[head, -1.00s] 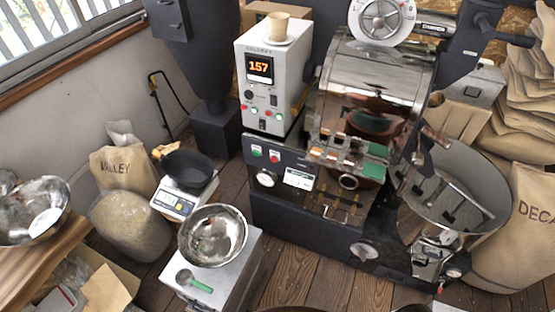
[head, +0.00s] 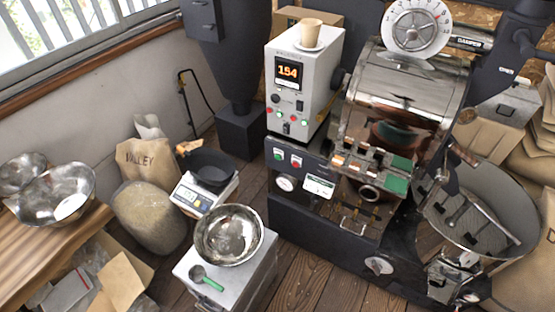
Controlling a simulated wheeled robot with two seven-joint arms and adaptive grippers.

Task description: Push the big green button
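A green button (head: 279,154) sits on the dark front panel of the roaster (head: 410,85), below the white control box (head: 300,75). A red button (head: 297,160) is just right of it on the same panel. Smaller red and green buttons or lamps (head: 287,115) show on the control box, under its orange display reading 154. The green button is unobstructed, with nothing touching it. Neither of my grippers is in view.
A steel bowl (head: 229,235) and a green-handled scoop (head: 206,278) stand on a grey box left of the roaster. A scale (head: 190,200) with a black pan, a sack (head: 148,165) and a wooden bench (head: 60,245) are further left. Floor (head: 310,275) shows in front of the roaster.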

